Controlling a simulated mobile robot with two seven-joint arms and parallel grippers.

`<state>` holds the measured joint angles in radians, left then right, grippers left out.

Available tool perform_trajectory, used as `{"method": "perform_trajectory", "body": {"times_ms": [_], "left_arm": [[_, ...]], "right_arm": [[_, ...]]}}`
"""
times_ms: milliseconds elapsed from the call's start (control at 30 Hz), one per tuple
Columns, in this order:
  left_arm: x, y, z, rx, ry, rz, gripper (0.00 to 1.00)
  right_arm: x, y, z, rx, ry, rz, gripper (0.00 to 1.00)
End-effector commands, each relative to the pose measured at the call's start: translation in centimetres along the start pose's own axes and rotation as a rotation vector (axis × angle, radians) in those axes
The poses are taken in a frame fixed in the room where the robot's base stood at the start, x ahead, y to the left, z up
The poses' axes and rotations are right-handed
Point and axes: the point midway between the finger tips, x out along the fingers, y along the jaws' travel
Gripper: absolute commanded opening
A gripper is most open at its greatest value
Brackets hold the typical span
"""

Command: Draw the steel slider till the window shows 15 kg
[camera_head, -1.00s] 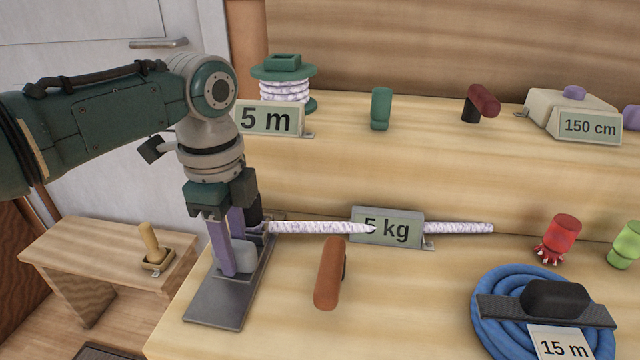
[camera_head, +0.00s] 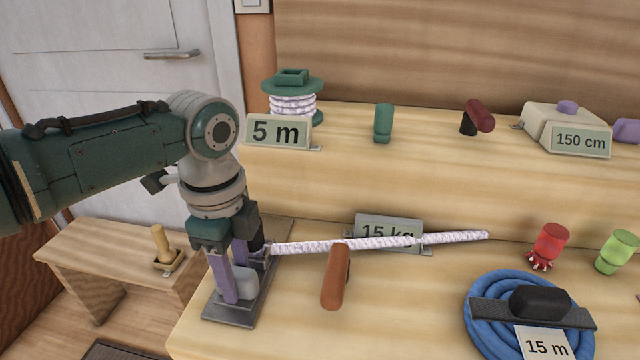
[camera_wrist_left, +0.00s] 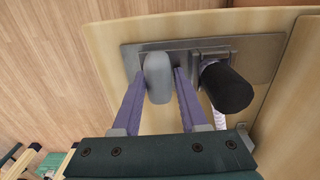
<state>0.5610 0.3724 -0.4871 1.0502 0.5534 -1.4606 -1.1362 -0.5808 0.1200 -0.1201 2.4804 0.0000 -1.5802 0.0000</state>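The grey steel slider (camera_head: 245,283) is a rounded block near the front end of a dark steel plate (camera_head: 272,261) at the left edge of the table. My left gripper (camera_head: 236,284) is shut on it, one purple finger on each side. The wrist view also shows the slider (camera_wrist_left: 158,80) between the fingers of the left gripper (camera_wrist_left: 160,82). The window (camera_head: 388,221) stands behind a taut white rope (camera_head: 350,243) and reads "15 kg", its lower part covered by the rope. My right gripper is not in view.
A brown handle (camera_head: 337,277) stands in front of the rope. A blue rope coil (camera_head: 480,335) with a "15 m" label lies front right. A black knob (camera_wrist_left: 226,88) sits beside the slider. Red (camera_head: 549,243) and green (camera_head: 617,250) pieces stand at right.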

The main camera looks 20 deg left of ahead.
Motion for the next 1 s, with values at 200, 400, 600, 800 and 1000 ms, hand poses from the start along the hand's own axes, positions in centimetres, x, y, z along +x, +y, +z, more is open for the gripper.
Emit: {"method": "perform_trajectory", "body": {"times_ms": [200,400,600,800,1000], "left_arm": [[0.0,0.0,0.0,-0.001,-0.001,-0.001,0.5],[-1.2,-0.1,0.1,-0.001,-0.001,-0.002,0.5],[-5.2,-0.1,0.1,0.0,-0.001,-0.005,0.5],[-8.6,-0.1,0.0,-0.001,0.0,-0.004,0.5],[-9.9,-0.1,0.0,0.0,-0.001,-0.002,0.5]], "right_arm": [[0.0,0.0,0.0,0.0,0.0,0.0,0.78],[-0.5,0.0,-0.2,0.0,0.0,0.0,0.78],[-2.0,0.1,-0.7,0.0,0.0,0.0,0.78],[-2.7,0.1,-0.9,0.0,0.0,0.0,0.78],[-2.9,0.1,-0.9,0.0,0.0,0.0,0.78]]}}
